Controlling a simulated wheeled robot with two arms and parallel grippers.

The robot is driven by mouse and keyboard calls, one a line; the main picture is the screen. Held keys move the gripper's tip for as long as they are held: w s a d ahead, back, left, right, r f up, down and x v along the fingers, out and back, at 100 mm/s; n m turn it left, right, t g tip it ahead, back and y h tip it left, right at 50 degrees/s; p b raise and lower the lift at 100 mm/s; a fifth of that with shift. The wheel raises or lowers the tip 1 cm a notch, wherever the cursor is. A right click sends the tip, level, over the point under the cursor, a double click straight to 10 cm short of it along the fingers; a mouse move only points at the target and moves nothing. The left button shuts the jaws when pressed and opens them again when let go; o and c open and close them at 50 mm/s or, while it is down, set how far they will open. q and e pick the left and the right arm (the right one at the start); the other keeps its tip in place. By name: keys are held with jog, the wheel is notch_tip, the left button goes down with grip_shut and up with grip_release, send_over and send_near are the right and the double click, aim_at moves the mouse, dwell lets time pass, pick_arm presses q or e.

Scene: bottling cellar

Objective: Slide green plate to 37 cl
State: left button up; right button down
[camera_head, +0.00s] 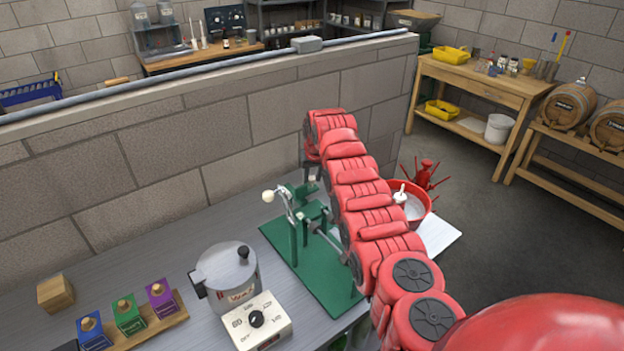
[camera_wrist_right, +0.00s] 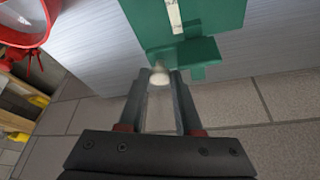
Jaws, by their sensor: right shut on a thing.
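A green stand (camera_head: 318,277) sits on the grey bench, with green uprights and a lever ending in a cream ball (camera_head: 268,196). The right wrist view shows a green board (camera_wrist_right: 215,18) with a pale scale strip (camera_wrist_right: 174,16); its marks are too small to read. A green plate (camera_wrist_right: 190,55) crosses the board below the strip. My right gripper (camera_wrist_right: 160,78) is shut on a whitish knob (camera_wrist_right: 158,76) beside this plate's edge. In the head view my red-covered right arm hides part of the stand and most of the gripper. My left gripper is out of view.
A silver pot (camera_head: 228,272) and a white dial box (camera_head: 257,320) stand left of the stand. Blue, green and purple boxes (camera_head: 128,315) sit farther left. A block wall (camera_head: 200,145) runs behind the bench. A red bucket (camera_head: 413,203) stands right of my arm.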

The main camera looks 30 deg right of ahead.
jog(key=c, duration=1)
grip_release()
jog(key=shift+f, duration=0.1)
jog(key=o, duration=0.4)
jog(key=shift+d, duration=0.25)
jog(key=shift+a, duration=0.1)
jog(key=shift+a, duration=0.1)
jog(key=shift+s+r, duration=0.15)
jog(key=shift+r, duration=0.45)
jog(key=p+v, duration=0.5)
jog(key=v, duration=1.1)
jog(key=shift+p, duration=0.4)
